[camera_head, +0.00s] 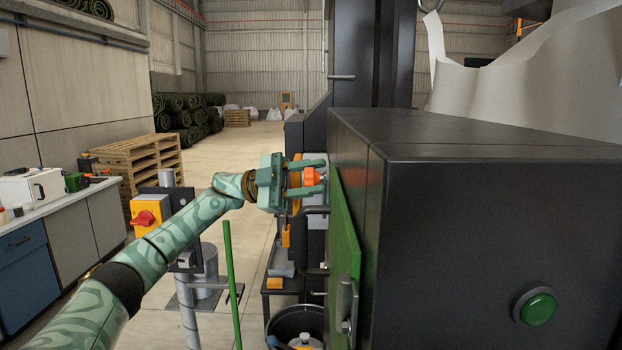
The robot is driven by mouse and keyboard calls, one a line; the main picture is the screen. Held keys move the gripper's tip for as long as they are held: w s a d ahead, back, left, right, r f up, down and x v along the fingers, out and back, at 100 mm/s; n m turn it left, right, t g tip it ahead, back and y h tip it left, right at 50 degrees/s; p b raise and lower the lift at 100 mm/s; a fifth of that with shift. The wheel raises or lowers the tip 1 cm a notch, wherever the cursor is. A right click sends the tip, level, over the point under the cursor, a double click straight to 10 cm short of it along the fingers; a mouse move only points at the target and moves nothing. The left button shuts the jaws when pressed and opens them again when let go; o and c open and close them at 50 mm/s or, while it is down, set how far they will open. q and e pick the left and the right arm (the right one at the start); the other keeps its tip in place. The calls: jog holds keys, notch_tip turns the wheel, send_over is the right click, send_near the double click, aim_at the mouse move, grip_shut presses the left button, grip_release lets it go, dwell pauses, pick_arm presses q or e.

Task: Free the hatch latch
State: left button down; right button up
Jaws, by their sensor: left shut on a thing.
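A green hatch door (343,228) stands on the left side of a large dark machine (480,220). A metal handle (346,308) is on its lower part. My left arm reaches in from the left, and its gripper (318,181) points right, just left of the hatch's upper edge. Its fingers are shut on an orange-red knob (312,176) in front of a light grey box (317,215). The fingers partly cover the knob. I cannot tell whether the knob belongs to the latch. My right gripper is not in view.
A green button (538,308) is on the machine's front. A yellow box with a red switch (146,216) stands left, behind my arm. A green pole (231,285) stands upright near the middle. A dark bucket (297,322) is below the gripper. Open floor lies beyond.

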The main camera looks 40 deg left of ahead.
pick_arm(q)
jog(key=c, duration=0.9)
grip_release()
jog(key=shift+a, duration=0.1)
jog(key=b+v, duration=0.4)
jog(key=v, duration=1.2)
